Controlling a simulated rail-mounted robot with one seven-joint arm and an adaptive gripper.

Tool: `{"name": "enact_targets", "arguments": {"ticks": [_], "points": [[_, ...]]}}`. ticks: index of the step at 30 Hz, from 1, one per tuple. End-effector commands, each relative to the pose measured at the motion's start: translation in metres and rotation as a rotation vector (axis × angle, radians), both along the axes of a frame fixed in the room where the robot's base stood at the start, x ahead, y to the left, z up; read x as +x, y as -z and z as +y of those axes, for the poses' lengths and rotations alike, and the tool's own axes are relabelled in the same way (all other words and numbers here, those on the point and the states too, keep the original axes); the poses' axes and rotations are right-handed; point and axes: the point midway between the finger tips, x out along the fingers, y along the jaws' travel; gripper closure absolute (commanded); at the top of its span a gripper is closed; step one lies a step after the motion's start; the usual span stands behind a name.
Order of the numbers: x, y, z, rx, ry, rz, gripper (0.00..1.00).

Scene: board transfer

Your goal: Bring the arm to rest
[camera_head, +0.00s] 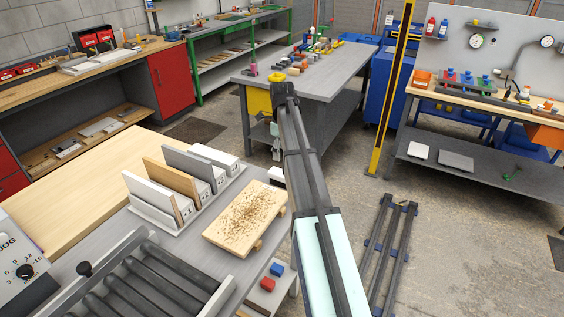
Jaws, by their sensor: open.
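My arm reaches up and away through the middle of the view, from the mint-coloured link at the bottom to its dark far end. My gripper (276,150) appears to hang below that far end, small and partly hidden by the arm. It is open, with nothing visible in it, and is apart from the near bench. A wooden board (247,217) with a dark speckled top rests on supports near the bench's right edge. Several upright boards (172,180) stand in a white rack (150,214) to its left.
A roller conveyor (150,283) lies at front left beside a control box (22,262). Behind the arm is a grey table (330,84) with small parts. A yellow post (393,90) stands to the right. A dark frame (388,255) lies on the otherwise open right floor.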

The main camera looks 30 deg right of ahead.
Motion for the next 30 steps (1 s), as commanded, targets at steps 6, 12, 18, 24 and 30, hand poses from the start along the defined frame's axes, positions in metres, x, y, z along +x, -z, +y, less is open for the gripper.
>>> {"name": "enact_targets", "arguments": {"ticks": [6, 12, 18, 24, 30], "points": [[0.0, -0.01, 0.0, 0.0, 0.0, 0.0, 0.29], [0.0, -0.01, 0.0, 0.001, 0.0, 0.001, 0.29], [0.0, -0.01, 0.0, 0.0, 0.0, 0.0, 0.29], [-0.008, 0.018, -0.025, -0.029, -0.088, -0.023, 0.29], [-0.029, 0.082, -0.09, -0.133, -0.355, -0.064, 0.29]]}}
